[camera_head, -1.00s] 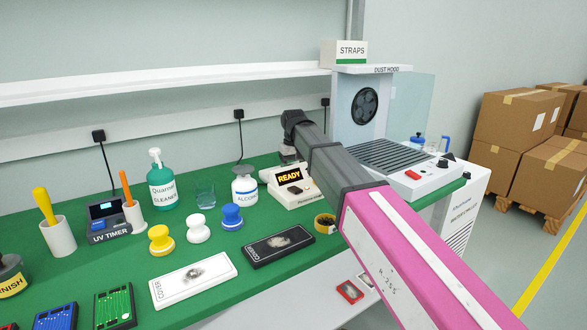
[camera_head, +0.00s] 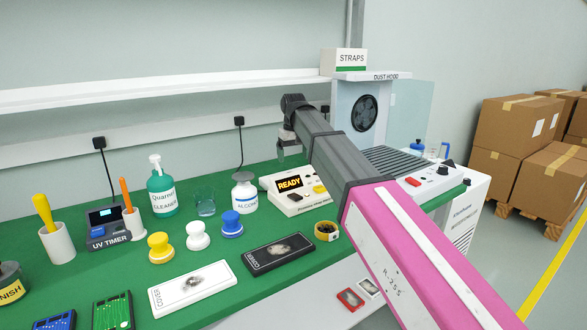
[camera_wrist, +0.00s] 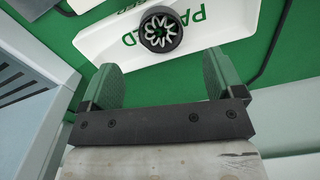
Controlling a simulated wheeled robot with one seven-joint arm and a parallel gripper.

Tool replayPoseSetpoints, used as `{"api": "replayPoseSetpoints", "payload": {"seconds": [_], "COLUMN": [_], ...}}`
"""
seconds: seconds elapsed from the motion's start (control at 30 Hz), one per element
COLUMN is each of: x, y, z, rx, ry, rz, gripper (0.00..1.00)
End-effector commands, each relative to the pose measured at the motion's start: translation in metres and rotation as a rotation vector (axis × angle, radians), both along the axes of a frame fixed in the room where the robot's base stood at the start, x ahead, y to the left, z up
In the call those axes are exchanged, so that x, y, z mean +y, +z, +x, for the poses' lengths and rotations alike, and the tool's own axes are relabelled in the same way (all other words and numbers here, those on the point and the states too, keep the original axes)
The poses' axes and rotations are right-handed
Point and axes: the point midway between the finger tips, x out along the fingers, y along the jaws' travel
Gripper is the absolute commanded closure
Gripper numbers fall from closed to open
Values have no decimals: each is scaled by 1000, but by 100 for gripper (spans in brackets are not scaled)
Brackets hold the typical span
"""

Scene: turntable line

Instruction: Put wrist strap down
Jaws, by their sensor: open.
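My gripper (camera_wrist: 162,62) is open in the wrist view, with nothing between its two fingers. A round dark thing (camera_wrist: 160,32) with a pale petal pattern lies on a white tray (camera_wrist: 98,42) with green lettering, beyond the fingertips and apart from them. I cannot tell whether it is the wrist strap. In the head view my gripper (camera_head: 290,150) hangs above the back of the green bench, partly hidden by my arm. No wrist strap can be made out there. A box labelled STRAPS (camera_head: 343,62) stands at the shelf's right end.
The tester reading READY (camera_head: 289,185) sits below my arm, beside the alcohol bottle (camera_head: 244,193). The dust hood (camera_head: 361,112) stands behind my arm to the right. Colored knobs (camera_head: 197,236) and white and black covers (camera_head: 192,288) occupy the front bench.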

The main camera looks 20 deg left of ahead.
Motion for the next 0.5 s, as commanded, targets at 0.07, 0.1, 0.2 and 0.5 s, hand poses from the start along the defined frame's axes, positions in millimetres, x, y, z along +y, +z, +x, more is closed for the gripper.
{"api": "replayPoseSetpoints", "payload": {"seconds": [0.07, 0.1, 0.2, 0.5], "x": [1, 1, 1, 0], "y": [15, 21, 33, 44], "z": [1, 1, 1, 0], "rx": [-1, -1, 0, 1], "ry": [0, 0, 0, 0], "rz": [1, 1, 0, -1], "gripper": [13, 13, 13, 13]}}
